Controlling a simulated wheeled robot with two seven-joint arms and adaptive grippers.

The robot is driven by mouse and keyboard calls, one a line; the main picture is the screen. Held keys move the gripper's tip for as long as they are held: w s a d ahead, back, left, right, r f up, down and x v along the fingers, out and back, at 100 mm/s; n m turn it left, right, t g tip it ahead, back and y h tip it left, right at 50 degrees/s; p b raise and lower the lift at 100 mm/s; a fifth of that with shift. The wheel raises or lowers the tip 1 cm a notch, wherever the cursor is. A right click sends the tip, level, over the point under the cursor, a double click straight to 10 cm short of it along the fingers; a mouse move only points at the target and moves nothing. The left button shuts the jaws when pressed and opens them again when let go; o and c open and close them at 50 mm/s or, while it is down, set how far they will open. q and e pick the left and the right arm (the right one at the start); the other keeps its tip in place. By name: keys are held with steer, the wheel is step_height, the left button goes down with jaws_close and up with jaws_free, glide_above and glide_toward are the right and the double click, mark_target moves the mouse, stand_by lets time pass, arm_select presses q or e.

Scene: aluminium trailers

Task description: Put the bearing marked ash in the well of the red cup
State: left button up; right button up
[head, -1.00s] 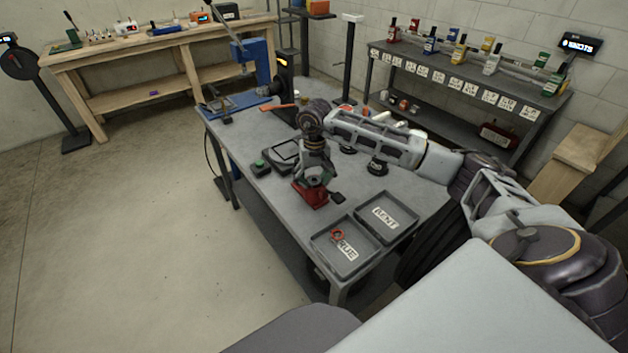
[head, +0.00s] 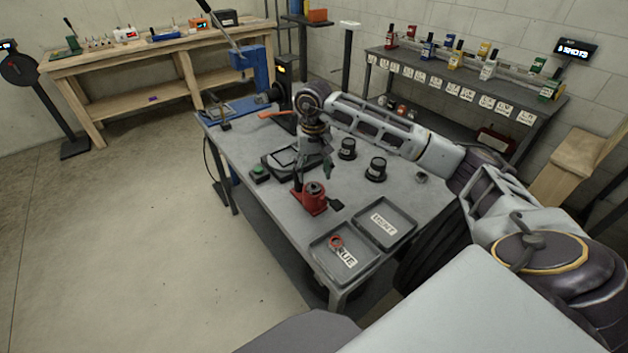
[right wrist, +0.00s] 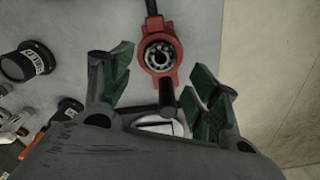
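The red cup (head: 313,198) stands on the grey table; the right wrist view shows it from above (right wrist: 172,82). A round ringed part like a ball bearing (right wrist: 159,54) lies in its well, framed by the red rim. No ash marking can be read on it. My right gripper (head: 326,168) is above and behind the cup, apart from it. My left gripper is out of view.
Two trays (head: 384,247) (head: 412,222) with lettered labels lie at the table's front; the nearer holds a red ring (head: 336,242). Black labelled cylinders (head: 347,149) (head: 376,170) stand right of the gripper.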

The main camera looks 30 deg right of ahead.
mark_target(314, 187)
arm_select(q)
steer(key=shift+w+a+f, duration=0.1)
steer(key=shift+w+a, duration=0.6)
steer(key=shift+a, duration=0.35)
arm_select(e)
step_height(314, 187, up, 6)
stand_by(0.8)
